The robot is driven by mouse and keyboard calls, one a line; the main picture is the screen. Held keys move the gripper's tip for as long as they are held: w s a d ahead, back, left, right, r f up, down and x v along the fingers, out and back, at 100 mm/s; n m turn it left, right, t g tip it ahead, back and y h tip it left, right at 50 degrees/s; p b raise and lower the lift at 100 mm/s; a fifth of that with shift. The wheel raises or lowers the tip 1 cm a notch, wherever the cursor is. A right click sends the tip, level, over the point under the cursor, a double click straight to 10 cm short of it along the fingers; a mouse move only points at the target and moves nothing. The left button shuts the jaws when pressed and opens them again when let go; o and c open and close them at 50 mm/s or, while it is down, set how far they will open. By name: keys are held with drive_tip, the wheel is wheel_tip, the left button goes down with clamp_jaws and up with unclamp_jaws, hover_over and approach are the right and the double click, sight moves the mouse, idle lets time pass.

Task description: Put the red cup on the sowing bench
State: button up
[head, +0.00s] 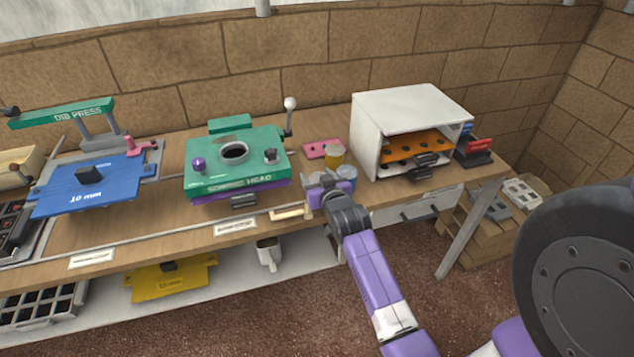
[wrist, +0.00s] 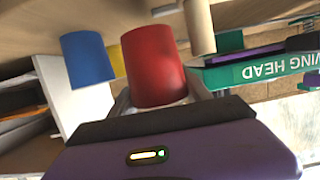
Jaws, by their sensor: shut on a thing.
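The red cup (wrist: 155,65) fills the middle of the wrist view, between the two fingers of my gripper (wrist: 160,98), which is shut on it. In the head view my gripper (head: 328,184) is over the wooden bench (head: 130,225), near its front edge between the green sowing head (head: 220,165) and the white cabinet. The red cup cannot be made out there. I cannot tell whether its base touches the bench. A blue cup (wrist: 87,60) and a yellow cup (wrist: 116,62) are beside the red cup; the yellow one (head: 334,155) also shows behind my gripper.
The white cabinet (head: 410,105) with orange trays stands to the right. The blue press plate (head: 85,187) is at the left. A tan piece (head: 290,213) lies at the front edge.

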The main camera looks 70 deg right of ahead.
drive_tip(key=shift+f, duration=1)
drive_tip(key=shift+f, duration=0.35)
